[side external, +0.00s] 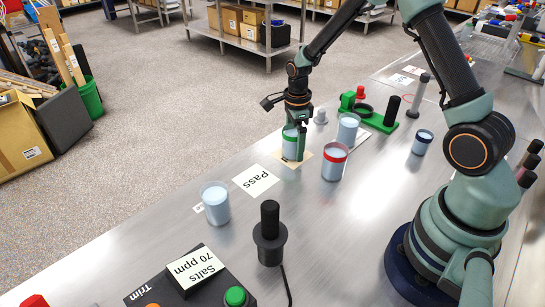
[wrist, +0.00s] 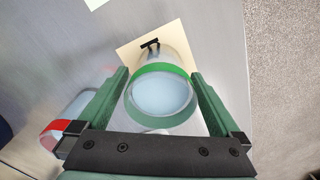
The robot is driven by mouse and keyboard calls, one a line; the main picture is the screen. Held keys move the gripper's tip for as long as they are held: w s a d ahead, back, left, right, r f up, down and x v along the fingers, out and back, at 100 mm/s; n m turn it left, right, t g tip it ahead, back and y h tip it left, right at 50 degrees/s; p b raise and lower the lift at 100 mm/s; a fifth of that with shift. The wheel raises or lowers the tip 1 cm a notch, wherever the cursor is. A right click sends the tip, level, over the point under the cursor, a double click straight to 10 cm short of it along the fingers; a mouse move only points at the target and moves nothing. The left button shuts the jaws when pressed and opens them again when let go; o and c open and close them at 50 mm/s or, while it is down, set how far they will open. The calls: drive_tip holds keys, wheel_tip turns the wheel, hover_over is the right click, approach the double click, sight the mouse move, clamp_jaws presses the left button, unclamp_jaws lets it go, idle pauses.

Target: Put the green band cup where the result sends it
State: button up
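The green band cup (side external: 289,143), clear with pale blue contents, is upright at a tan card (side external: 307,157) on the metal bench. My gripper (side external: 296,147) points down around it. In the wrist view the green band cup (wrist: 160,92) sits between the two fingers (wrist: 160,72), one on each side; whether they press on it I cannot tell. The tan card (wrist: 172,36) with a black mark lies beyond the cup. A white card (side external: 255,180) reading "Pass" lies left of the tan card.
A red band cup (side external: 334,163) stands close to the right of my gripper. Other cups stand at front left (side external: 215,204), behind (side external: 347,130) and at right (side external: 422,142). A black probe (side external: 269,235) stands in front. A green stand (side external: 376,118) and another white card (side external: 401,79) are farther back.

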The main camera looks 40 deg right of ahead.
drive_tip(key=shift+r, duration=0.15)
wheel_tip(320, 180, up, 12)
drive_tip(key=s+a+r+n+t, duration=0.2)
drive_tip(key=s+r+n, duration=0.3)
drive_tip(key=n, duration=0.7)
drive_tip(key=s+a+r+n+t, duration=0.3)
drive_tip(key=s+a+r+n, duration=0.2)
drive_tip(key=s+n, duration=0.4)
drive_tip(key=r+n, duration=0.1)
drive_tip(key=n, duration=0.2)
drive_tip(key=shift+a+t, duration=0.2)
drive_tip(key=shift+t, duration=0.1)
drive_tip(key=shift+s+r, duration=0.1)
